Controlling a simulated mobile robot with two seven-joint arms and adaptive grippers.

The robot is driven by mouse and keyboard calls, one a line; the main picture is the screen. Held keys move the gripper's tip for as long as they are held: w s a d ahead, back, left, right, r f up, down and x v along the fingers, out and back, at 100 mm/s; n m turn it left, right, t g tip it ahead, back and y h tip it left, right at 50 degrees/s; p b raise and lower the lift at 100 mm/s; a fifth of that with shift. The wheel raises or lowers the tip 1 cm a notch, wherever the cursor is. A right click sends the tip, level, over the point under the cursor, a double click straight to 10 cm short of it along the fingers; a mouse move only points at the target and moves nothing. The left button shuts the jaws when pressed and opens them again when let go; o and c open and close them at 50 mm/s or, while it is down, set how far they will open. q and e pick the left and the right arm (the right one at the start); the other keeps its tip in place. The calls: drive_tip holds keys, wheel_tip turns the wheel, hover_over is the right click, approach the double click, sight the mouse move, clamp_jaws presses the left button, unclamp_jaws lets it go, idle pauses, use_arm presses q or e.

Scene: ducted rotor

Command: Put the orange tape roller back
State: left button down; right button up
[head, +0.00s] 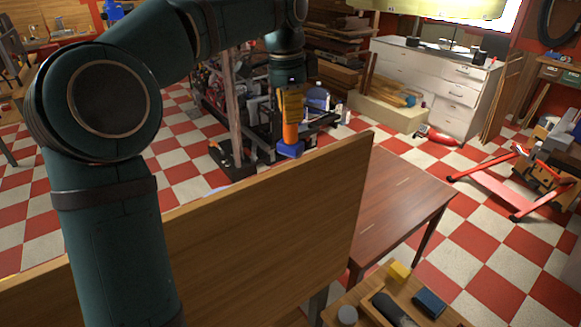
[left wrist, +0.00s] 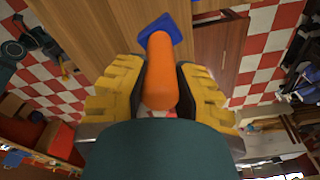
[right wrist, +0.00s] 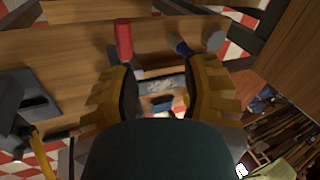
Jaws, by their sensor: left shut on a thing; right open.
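My left gripper (head: 289,100) is shut on the orange tape roller (head: 290,133), which hangs below the yellow fingers with its blue end (head: 289,150) down. In the head view it is just beyond the top edge of an upright wooden panel. In the left wrist view the orange handle (left wrist: 160,80) lies between the yellow fingers (left wrist: 158,92), with the blue end (left wrist: 160,28) pointing away. My right gripper (right wrist: 160,92) shows only in the right wrist view. It is open, with nothing clearly held, and several small things lie beyond its fingers.
The wooden panel (head: 270,220) crosses the foreground. A brown table (head: 400,200) stands to its right. A wooden surface at the bottom holds a yellow block (head: 400,271), a blue box (head: 429,303) and a dark object (head: 392,310). The right wrist view shows a red cylinder (right wrist: 124,40).

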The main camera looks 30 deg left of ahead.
sight(290, 143)
use_arm(q)
drive_tip(key=f, duration=0.4)
drive_tip(key=shift+s+d+f, duration=0.1)
drive_tip(key=shift+s+f, duration=0.05)
drive_tip(key=shift+s, duration=0.1)
drive_tip(key=shift+w+f+b, duration=0.1)
drive_tip(key=shift+f+b, duration=0.2)
drive_tip(key=shift+f, duration=0.25)
wheel_tip(290, 143, down, 3)
drive_tip(key=shift+f, duration=0.2)
drive_tip(key=c, duration=0.9)
unclamp_jaws()
drive_tip(key=shift+o, duration=0.2)
drive_tip(key=r, duration=0.4)
drive_tip(key=r+p, duration=0.1)
drive_tip(key=r, duration=0.3)
drive_tip(key=s+r, duration=0.1)
drive_tip(key=r, duration=0.3)
drive_tip(key=shift+a, duration=0.25)
